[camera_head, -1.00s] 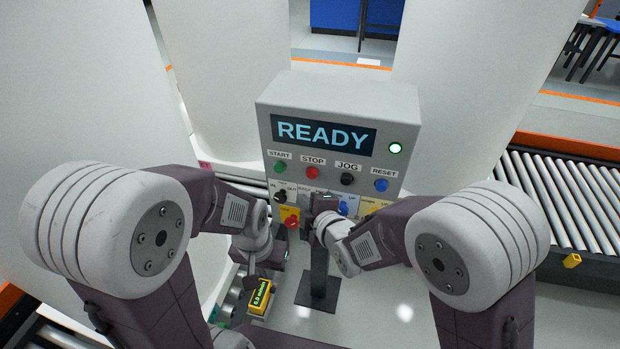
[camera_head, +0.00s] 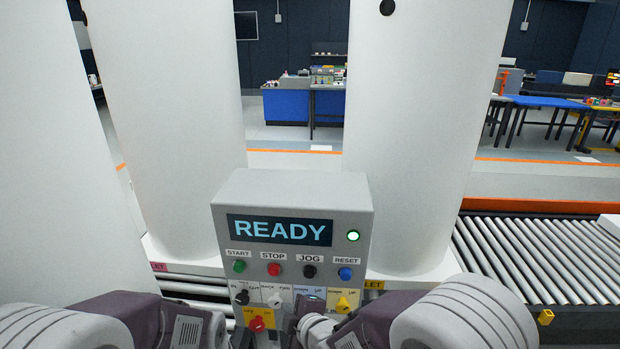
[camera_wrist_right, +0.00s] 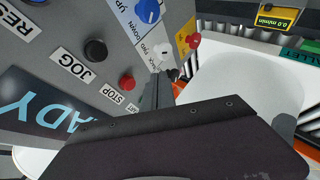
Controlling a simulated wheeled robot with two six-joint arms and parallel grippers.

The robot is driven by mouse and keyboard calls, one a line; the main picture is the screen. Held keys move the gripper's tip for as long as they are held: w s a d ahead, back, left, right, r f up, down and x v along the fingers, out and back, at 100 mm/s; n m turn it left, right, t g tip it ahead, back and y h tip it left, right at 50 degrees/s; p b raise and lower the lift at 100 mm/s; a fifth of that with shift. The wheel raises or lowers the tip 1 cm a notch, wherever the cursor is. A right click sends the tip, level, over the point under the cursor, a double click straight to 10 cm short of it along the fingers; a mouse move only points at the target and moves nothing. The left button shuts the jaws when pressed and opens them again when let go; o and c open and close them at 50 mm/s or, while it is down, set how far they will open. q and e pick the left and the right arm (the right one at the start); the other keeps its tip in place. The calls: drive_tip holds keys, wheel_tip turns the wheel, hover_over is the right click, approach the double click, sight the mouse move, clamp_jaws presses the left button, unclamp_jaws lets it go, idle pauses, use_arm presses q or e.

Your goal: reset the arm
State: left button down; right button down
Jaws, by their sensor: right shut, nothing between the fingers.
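The grey control panel (camera_head: 222,225) stands at the lower middle of the head view. Its display (camera_head: 279,231) reads READY, and the round lamp (camera_head: 353,236) glows green. The blue RESET button (camera_head: 345,273) is at the right end of the button row, beside the black JOG button (camera_head: 309,271). My right gripper (camera_head: 310,304) is low in front of the selector row, below the buttons. In the right wrist view its fingers (camera_wrist_right: 157,88) are together and empty, near a pale selector knob (camera_wrist_right: 160,52); contact is unclear. My left arm enters at lower left, with its gripper out of the picture.
Large white tanks (camera_head: 410,120) stand behind the panel. A roller conveyor (camera_head: 550,255) lies at right. The red STOP button (camera_head: 274,269) and green START button (camera_head: 239,267) are left of JOG. A red knob (camera_head: 257,324) on yellow sits below.

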drive_tip(key=s+d+f+m+g+h, duration=0.2)
drive_tip(key=d+m, duration=0.2)
drive_tip(key=d, duration=0.3)
drive_tip(key=s+d+f+m+g+h, duration=0.1)
drive_tip(key=d+f+m+h, duration=0.1)
drive_tip(key=d+m, duration=0.45)
drive_tip(key=s+d+f+m+g+h, duration=0.2)
drive_tip(key=s+d+m+g, duration=0.3)
drive_tip(key=s+d+m, duration=0.3)
drive_tip(key=s+d, duration=0.4)
drive_tip(key=shift+s+m, duration=0.25)
drive_tip(key=shift+m, duration=0.1)
drive_tip(key=shift+d, duration=0.15)
